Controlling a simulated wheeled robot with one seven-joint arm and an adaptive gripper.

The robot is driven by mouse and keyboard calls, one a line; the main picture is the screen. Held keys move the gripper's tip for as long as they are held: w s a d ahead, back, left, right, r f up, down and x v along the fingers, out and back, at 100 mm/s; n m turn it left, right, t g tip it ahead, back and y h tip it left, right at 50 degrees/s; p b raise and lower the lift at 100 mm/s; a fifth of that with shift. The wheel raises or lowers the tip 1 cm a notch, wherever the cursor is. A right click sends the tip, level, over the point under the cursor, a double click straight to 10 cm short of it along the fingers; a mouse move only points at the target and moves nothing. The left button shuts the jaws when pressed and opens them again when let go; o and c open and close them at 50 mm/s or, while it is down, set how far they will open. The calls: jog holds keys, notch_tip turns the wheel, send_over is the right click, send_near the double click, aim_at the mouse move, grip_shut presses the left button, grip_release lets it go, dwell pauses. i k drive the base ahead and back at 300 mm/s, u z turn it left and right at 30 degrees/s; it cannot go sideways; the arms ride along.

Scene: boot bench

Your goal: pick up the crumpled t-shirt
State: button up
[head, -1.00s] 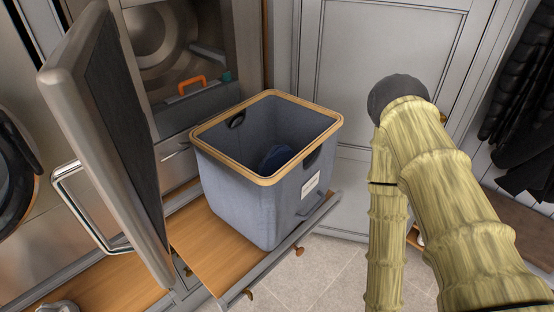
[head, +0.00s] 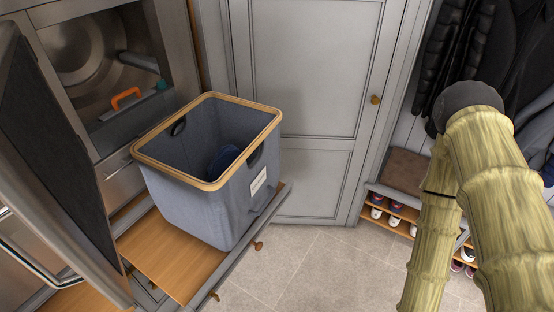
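I cannot make out a crumpled t-shirt for certain. A dark blue item (head: 224,158) lies inside the grey-blue fabric hamper (head: 195,205), partly hidden by the hamper's wall; I cannot tell what it is. The hamper has a wooden rim and a white label, and stands upright on a pulled-out wooden shelf (head: 160,255). My arm shows at the right, apart from the hamper, but my gripper is not in view.
An open appliance door (head: 55,140) stands at the left. An orange-handled grey box (head: 130,115) sits behind the hamper. A closed grey cabinet (head: 310,75) is at the back. Shoes (head: 378,212) sit under a bench (head: 404,170), below hanging dark coats (head: 505,55). The tiled floor (head: 320,270) is clear in the middle.

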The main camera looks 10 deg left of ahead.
aim_at(224, 157)
jog(key=z, duration=1)
jog(key=i, duration=0.75)
jog(key=u, duration=2.1)
